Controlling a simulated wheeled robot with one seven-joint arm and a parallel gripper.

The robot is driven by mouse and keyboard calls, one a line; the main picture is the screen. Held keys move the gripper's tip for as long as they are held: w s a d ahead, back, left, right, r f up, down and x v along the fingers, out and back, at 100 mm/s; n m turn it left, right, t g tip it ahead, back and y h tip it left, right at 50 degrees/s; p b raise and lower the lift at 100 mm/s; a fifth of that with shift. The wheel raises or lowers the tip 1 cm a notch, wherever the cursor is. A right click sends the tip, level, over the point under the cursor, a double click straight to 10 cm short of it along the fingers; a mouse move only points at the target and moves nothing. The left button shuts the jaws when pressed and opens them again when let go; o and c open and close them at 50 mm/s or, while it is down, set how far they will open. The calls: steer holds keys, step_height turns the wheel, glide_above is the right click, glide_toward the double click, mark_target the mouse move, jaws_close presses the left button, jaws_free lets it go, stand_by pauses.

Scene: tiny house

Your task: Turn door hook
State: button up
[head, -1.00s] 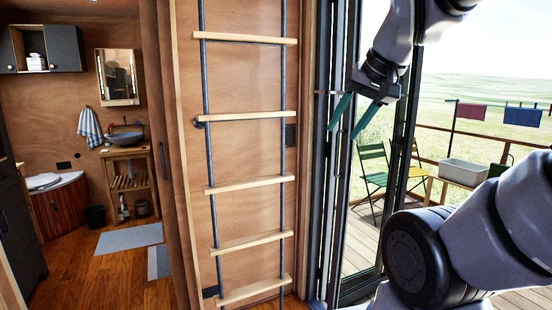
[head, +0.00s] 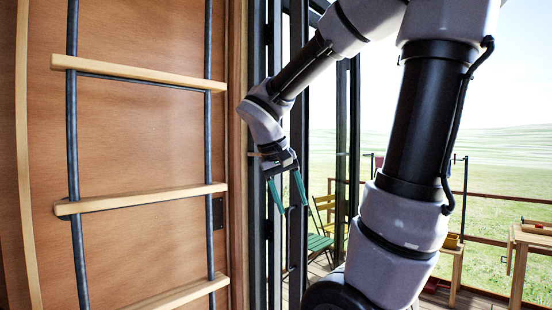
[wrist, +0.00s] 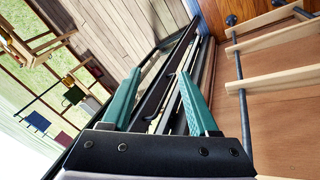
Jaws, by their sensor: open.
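My gripper (head: 288,204) is open and empty, pointing down in front of the dark-framed folding door (head: 298,250) in the head view. In the wrist view its two teal fingers (wrist: 160,76) are spread, with dark door frame rails (wrist: 172,62) showing between and beyond them. A small thin tan bar (head: 251,154) sticks out beside my wrist at the door jamb, above the fingertips; it may be the door hook. Its far end is hidden behind my gripper. I cannot make out a hook in the wrist view.
A ladder with wooden rungs (head: 140,78) stands against the wood wall at left, close to my gripper; it also shows in the wrist view (wrist: 262,62). Outside are a green folding chair (head: 318,243), a wooden table (head: 530,238) and a railing.

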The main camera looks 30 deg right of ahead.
steer(key=w+a+r+t+h, duration=0.2)
steer(key=w+r+h, duration=0.35)
steer(key=w, duration=0.35)
steer(key=w+a+r+t+h, duration=0.1)
steer(key=w+r+t+h, duration=0.25)
steer(key=w+h, duration=0.45)
steer(key=shift+g+y, duration=0.35)
steer(key=shift+y, duration=0.2)
steer(key=x, duration=0.7)
steer(key=w+x, duration=0.1)
steer(key=x, duration=0.2)
steer(key=shift+w, duration=0.1)
jaws_close()
